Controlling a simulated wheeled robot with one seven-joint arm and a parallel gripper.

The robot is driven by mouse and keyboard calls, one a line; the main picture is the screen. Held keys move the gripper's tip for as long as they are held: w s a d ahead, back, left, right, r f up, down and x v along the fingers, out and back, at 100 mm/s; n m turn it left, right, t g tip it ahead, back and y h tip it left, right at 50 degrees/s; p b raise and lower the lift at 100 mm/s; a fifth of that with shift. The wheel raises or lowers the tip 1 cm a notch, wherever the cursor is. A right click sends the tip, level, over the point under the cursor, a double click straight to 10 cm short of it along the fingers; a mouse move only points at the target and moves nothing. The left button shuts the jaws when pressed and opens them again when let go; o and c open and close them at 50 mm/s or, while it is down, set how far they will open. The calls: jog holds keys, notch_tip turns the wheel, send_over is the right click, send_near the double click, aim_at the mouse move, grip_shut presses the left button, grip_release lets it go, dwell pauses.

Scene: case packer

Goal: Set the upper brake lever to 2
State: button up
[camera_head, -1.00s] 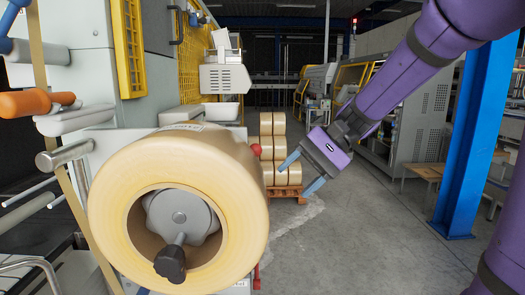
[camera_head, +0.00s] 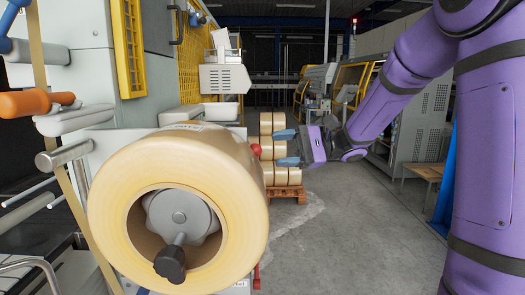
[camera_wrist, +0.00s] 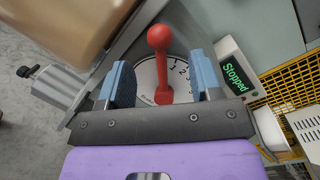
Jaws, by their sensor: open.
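The brake lever (camera_wrist: 162,65) is red with a ball knob, and it stands over a round white dial (camera_wrist: 147,75) in the wrist view. Numerals 1, 2 and 3 show on the dial to the right of the lever shaft; the exact setting is hard to read. In the head view only the lever's red knob (camera_head: 256,149) shows, past the tape roll's right edge. My gripper (camera_head: 277,149) is open beside the knob. In the wrist view its two blue fingers (camera_wrist: 162,78) stand on either side of the lever, with gaps on both sides.
A large tan tape roll (camera_head: 235,195) on a grey hub fills the head view's front left. A green "Stopped" display (camera_wrist: 238,75) and yellow mesh guard (camera_wrist: 290,85) lie right of the dial. Stacked rolls on a pallet (camera_head: 288,190) stand behind. The floor to the right is open.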

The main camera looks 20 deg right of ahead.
jog(key=shift+w+a, duration=0.2)
jog(key=shift+a, duration=1.05)
jog(key=shift+w+a, duration=0.2)
jog(key=shift+a, duration=1.05)
grip_shut()
